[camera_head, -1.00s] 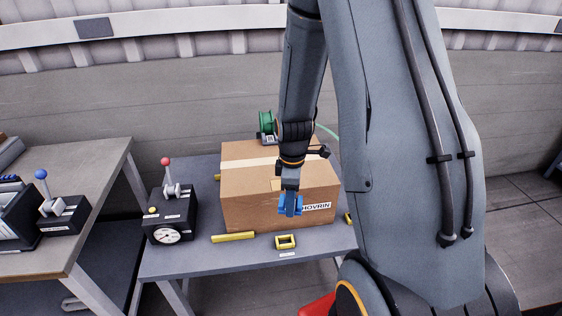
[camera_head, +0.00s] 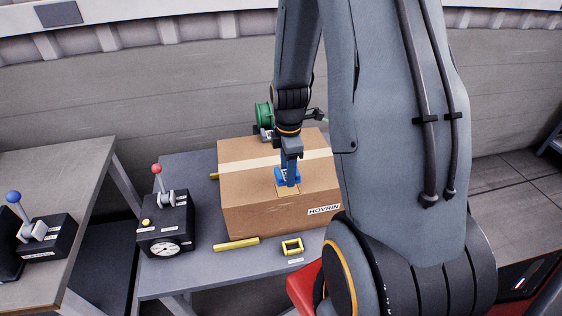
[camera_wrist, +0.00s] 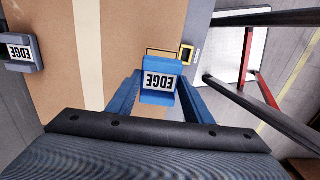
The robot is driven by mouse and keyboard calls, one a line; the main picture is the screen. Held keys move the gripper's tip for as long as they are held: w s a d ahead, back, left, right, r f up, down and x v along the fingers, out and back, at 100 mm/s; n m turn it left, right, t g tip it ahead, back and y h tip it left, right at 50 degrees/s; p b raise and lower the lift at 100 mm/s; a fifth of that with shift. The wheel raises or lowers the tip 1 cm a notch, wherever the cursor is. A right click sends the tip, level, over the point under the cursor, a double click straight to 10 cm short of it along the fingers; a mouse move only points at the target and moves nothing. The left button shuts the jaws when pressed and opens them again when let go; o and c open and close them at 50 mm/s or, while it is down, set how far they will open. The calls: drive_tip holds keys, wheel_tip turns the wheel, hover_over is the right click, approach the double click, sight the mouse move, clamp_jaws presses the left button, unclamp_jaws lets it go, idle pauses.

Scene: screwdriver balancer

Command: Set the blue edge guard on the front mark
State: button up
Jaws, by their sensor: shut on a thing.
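The blue edge guard (camera_wrist: 160,82), with a white EDGE label, is held between my gripper's (camera_wrist: 158,92) blue fingers. In the head view, my gripper (camera_head: 288,181) points down with the guard at the front part of the top of the cardboard box (camera_head: 262,205). The front mark (camera_head: 288,192) is a pale outlined patch at the box's front top edge. In the wrist view its outline (camera_wrist: 151,49) shows just beyond the guard, which hides part of it. I cannot tell whether the guard touches the box. A second EDGE guard (camera_wrist: 20,52) sits at the box's opposite edge.
The box stands on a grey table (camera_head: 205,268). A yellow bar (camera_head: 236,244) and a yellow square frame (camera_head: 292,246) lie before it. A black gauge unit with a red-knobbed lever (camera_head: 165,225) stands left. A green reel (camera_head: 263,115) is behind the box.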

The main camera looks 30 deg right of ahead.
drive_tip(key=shift+f+b, duration=1.7)
drive_tip(key=shift+f, duration=0.25)
drive_tip(key=shift+d+r+p, duration=0.1)
drive_tip(key=shift+p, duration=0.2)
drive_tip(key=shift+f, duration=0.6)
idle(0.4)
drive_tip(key=o, duration=1.3)
drive_tip(key=shift+c, duration=0.2)
drive_tip(key=shift+r+b, duration=0.75)
drive_tip(key=shift+r, duration=3.15)
